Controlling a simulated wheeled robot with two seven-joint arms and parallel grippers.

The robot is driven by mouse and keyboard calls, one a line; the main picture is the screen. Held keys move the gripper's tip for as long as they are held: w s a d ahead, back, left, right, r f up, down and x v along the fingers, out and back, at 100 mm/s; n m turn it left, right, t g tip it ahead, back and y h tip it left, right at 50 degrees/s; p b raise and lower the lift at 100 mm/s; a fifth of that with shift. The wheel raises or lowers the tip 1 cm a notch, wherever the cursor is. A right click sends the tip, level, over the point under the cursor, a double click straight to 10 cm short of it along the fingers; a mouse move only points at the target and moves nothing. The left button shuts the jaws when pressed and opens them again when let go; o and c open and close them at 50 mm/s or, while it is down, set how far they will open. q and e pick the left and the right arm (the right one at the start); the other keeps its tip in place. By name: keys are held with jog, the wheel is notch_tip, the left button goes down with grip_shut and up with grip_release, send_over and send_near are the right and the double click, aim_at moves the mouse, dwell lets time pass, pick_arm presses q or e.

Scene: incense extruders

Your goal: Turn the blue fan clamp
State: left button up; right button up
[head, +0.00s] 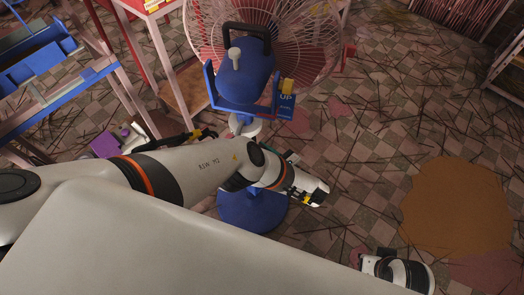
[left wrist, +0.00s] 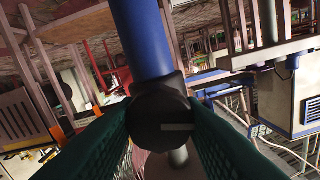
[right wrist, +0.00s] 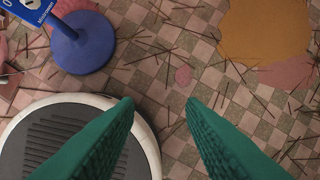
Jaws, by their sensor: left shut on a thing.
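The blue fan (head: 245,75) stands at the top middle of the head view, with a pink wire cage behind its blue motor housing. Its round blue base (head: 252,212) shows below my arm; the base is also in the right wrist view (right wrist: 82,42). The fan clamp (left wrist: 158,98) is a dark round knob with a pale bar, at the blue pole (left wrist: 140,40) in the left wrist view. My left gripper (left wrist: 160,112) has its green fingers shut on the clamp, one on each side. In the head view my arm hides the clamp. My right gripper (right wrist: 160,106) is open and empty above the floor.
A blue metal rack (head: 65,95) and a purple item (head: 106,145) lie to the left. The checkered floor is strewn with thin dark sticks. A brown patch (head: 455,205) lies on the floor at right. The floor right of the fan has free room.

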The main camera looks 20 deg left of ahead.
pick_arm(q)
jog(key=shift+m, duration=0.9)
jog(key=m, duration=0.5)
jog(key=shift+w+b, duration=0.1)
jog(key=shift+b, duration=0.3)
jog(key=m, duration=0.3)
jog(key=shift+m, duration=0.4)
jog(key=shift+m+b, duration=0.4)
jog(key=shift+m, duration=1.4)
pick_arm(e)
jog(key=v, duration=0.6)
jog(key=shift+d+f, duration=0.1)
jog(key=shift+w, duration=0.1)
